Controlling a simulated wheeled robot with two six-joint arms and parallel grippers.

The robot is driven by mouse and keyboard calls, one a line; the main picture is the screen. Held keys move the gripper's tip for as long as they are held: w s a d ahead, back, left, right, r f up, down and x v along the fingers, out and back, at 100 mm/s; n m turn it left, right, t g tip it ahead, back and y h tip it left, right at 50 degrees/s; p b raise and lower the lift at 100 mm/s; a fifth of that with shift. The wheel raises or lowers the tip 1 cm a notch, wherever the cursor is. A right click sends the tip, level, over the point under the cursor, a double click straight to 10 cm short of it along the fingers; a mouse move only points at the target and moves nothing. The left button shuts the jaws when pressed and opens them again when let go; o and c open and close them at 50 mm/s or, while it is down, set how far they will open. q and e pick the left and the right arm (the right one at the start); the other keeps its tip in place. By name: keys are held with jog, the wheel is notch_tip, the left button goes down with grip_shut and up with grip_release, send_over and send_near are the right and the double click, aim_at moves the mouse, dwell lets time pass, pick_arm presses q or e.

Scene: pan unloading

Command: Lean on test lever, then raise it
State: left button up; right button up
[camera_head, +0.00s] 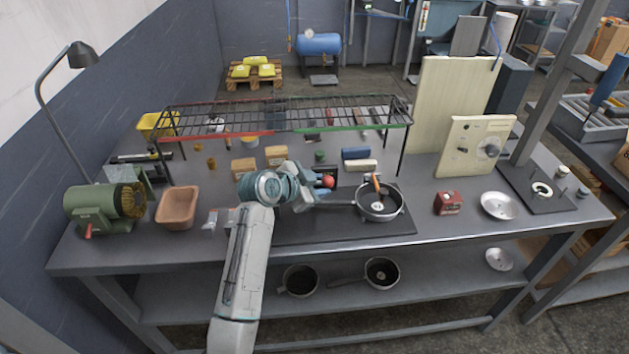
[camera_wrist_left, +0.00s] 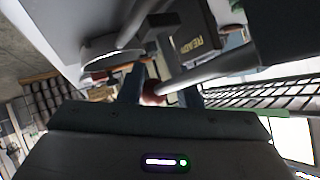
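The test lever's red ball knob (camera_head: 328,181) shows just right of my left gripper (camera_head: 318,187) in the head view. In the left wrist view the knob (camera_wrist_left: 153,93) sits at the end of a grey rod (camera_wrist_left: 215,68). It lies between the two fingers of my left gripper (camera_wrist_left: 160,88), nearer the left finger, with a gap to the right one. The gripper looks open; whether a finger touches the knob cannot be told. A dark box marked READY (camera_wrist_left: 190,42) is beyond it. The lever's base is hidden in the head view. My right gripper is not in view.
A pan (camera_head: 380,215) stands on the dark mat (camera_head: 345,233), its handle reaching toward my gripper. A wire rack (camera_head: 290,113) spans the bench behind. A red box (camera_head: 448,203) and metal dish (camera_head: 499,206) are to the right, a clay-coloured bin (camera_head: 177,207) to the left.

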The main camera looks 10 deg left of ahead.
pick_arm(q)
jog(key=shift+d+r, duration=0.25)
jog(key=shift+r, duration=0.1)
jog(key=shift+a, duration=0.3)
jog(key=shift+s+a+r, duration=0.3)
jog(key=shift+s+a, duration=0.05)
jog(key=b+v, duration=0.2)
jog(key=v, duration=0.7)
jog(key=shift+s+r+b, duration=0.15)
jog(key=shift+s+b, duration=0.15)
jog(key=shift+b, duration=0.1)
